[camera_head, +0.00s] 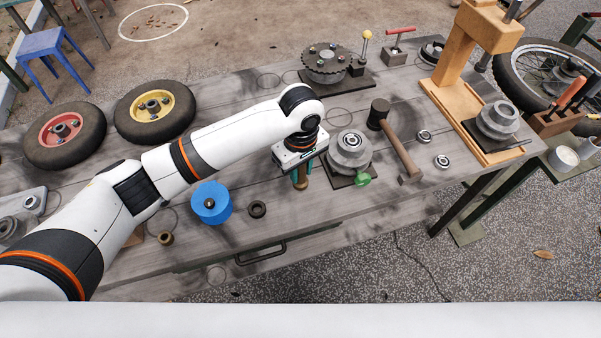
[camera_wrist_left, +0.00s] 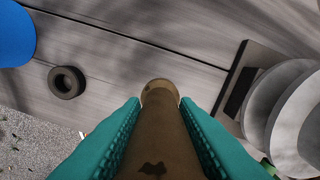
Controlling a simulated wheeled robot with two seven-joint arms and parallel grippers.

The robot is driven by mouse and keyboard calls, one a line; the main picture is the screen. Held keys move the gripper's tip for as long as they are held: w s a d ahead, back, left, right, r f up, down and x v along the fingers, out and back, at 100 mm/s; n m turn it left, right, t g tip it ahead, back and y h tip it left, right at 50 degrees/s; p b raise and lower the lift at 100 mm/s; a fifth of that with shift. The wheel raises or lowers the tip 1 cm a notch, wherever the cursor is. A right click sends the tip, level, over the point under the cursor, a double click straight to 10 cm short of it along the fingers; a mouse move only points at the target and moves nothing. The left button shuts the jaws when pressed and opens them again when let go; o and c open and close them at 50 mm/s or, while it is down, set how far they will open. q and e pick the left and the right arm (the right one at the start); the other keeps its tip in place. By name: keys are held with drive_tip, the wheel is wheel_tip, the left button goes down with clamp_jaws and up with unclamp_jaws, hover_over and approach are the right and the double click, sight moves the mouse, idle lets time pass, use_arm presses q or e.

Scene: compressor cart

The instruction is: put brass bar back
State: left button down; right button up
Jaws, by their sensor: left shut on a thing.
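My left gripper (camera_head: 301,178) is over the middle of the grey wooden bench, between the blue wheel and the grey stepped pulley. In the left wrist view its two teal fingers (camera_wrist_left: 160,130) are shut on the brass bar (camera_wrist_left: 160,135), a brown-gold rod with a dark spot. The bar points away from the wrist toward the bench top. Its lower end shows below the fingers in the head view (camera_head: 301,184). I cannot tell whether that end touches the bench. My right gripper is in neither view.
The blue wheel (camera_head: 211,202) and a small dark ring (camera_head: 257,209) lie to the left. The stepped pulley (camera_head: 350,152) on its dark plate stands close on the right, with a green knob (camera_head: 363,179). A mallet (camera_head: 396,140) lies beyond it. Two tyred wheels (camera_head: 155,110) lie at the back left.

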use_arm(q)
drive_tip(key=shift+f, duration=1.05)
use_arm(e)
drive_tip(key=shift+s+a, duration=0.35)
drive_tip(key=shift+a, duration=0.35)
use_arm(q)
drive_tip(key=shift+f, duration=0.1)
drive_tip(key=c, duration=1.1)
unclamp_jaws()
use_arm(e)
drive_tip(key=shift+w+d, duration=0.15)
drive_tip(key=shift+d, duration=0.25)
